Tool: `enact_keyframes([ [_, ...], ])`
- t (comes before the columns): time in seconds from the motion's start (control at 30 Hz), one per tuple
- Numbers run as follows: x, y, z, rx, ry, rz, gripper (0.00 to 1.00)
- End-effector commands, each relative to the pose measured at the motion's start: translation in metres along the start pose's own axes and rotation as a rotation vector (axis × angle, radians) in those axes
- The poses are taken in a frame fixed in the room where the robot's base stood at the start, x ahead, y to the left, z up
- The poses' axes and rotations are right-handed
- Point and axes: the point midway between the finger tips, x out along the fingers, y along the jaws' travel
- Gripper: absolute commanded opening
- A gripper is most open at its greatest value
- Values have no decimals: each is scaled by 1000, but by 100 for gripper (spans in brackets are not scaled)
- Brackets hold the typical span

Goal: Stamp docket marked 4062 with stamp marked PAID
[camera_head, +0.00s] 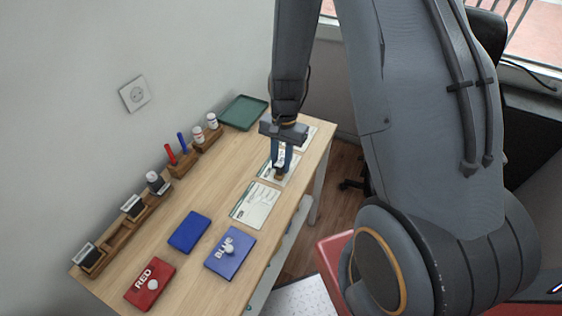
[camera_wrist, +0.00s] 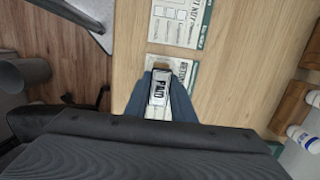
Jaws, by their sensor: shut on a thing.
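My gripper (camera_head: 281,166) is shut on a stamp (camera_wrist: 158,90) whose label reads PAID in the wrist view. The stamp is upright between the fingers, over the middle docket (camera_wrist: 185,72). I cannot tell whether its base touches the paper. The docket is partly hidden by the stamp and fingers. A second docket (camera_head: 256,205) lies flat on the near side; it also shows at the top of the wrist view (camera_wrist: 181,22). A third docket (camera_head: 310,134) lies at the far side, partly behind my gripper. The docket numbers are too small to read.
A wooden rack (camera_head: 120,232) with several stamps runs along the wall. A red pad marked RED (camera_head: 146,281), a pad marked BLUE (camera_head: 222,262) and a plain blue slab (camera_head: 190,231) lie nearer. Pens, bottles (camera_head: 212,121) and a green tray (camera_head: 243,112) stand farther back.

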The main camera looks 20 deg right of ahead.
Motion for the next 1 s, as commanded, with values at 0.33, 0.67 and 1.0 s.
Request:
enact_keyframes([
  [0.33,-20,1,3,0,-1,1,0],
  [0.67,-44,0,6,0,0,0,0],
  [1.0,-60,0,8,0,-1,0,0],
])
